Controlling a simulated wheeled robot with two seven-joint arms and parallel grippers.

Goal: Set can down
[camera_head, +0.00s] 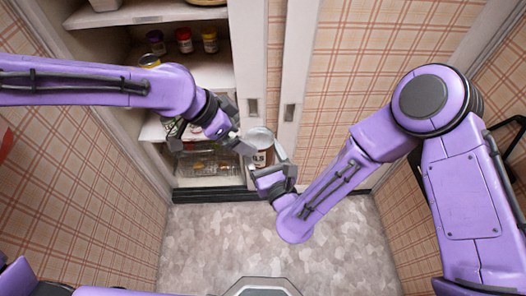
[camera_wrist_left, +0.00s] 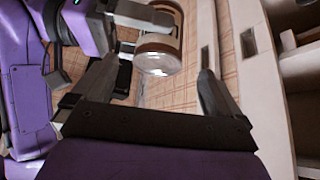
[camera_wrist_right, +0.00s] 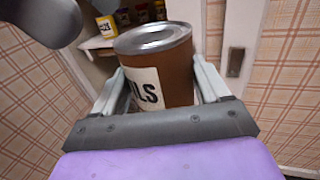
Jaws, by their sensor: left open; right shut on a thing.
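A brown can (camera_head: 261,143) with a white label and a silver top is held in the air in front of the cupboard. My right gripper (camera_head: 272,165) is shut on it. In the right wrist view the can (camera_wrist_right: 168,72) stands between the two fingers, roughly upright, its lower part hidden by the gripper. My left gripper (camera_head: 238,141) is just left of the can and open, with nothing seen between its fingers. In the left wrist view the can's round metal end (camera_wrist_left: 157,58) shows beyond the open fingers, beside the left one.
The open cupboard at the left has shelves (camera_head: 205,72) with several small jars (camera_head: 184,40) on the upper one. Glass containers (camera_head: 205,163) sit on the lowest shelf. A pale door edge (camera_head: 292,85) stands right of the cupboard. The floor (camera_head: 240,235) below is clear.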

